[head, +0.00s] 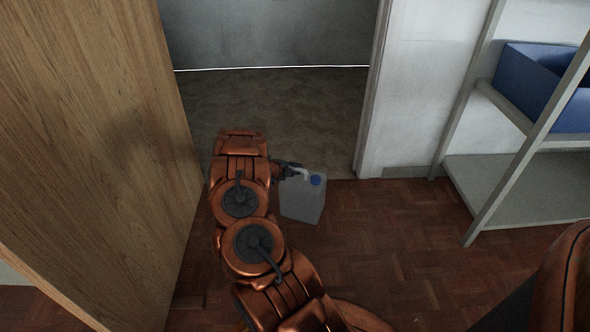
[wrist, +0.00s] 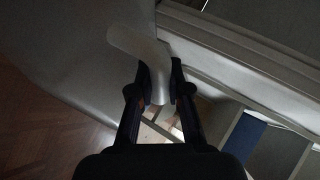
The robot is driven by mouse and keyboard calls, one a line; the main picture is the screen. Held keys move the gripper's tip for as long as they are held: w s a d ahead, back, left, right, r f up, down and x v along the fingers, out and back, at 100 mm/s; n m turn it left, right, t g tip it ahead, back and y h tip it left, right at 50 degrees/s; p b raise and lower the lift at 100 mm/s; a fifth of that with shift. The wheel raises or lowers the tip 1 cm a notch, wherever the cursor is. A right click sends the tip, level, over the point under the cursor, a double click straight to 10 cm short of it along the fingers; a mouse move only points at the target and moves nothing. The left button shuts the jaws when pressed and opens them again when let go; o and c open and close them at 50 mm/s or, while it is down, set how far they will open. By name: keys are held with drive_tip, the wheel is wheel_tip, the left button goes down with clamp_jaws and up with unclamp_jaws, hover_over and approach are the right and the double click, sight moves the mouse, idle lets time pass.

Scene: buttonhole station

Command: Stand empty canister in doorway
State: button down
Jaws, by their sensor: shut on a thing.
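My gripper (head: 291,169) is at the canister's top, partly hidden by my arm. In the wrist view my gripper (wrist: 160,97) has its two dark fingers shut on the canister's pale handle (wrist: 150,58). The doorway floor (head: 290,110) beyond is brownish and bare.
An open wooden door (head: 95,130) stands at the left. The white door frame (head: 372,110) rises on the right. A grey shelf (head: 520,185) with a blue bin (head: 545,85) stands farther right. Parquet floor (head: 390,235) between canister and shelf is clear.

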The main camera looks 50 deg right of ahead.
drive_tip(key=shift+f, duration=0.45)
drive_tip(key=c, duration=1)
unclamp_jaws()
drive_tip(key=shift+c, duration=0.2)
drive_tip(key=v, duration=1.2)
drive_tip(key=shift+a, duration=0.1)
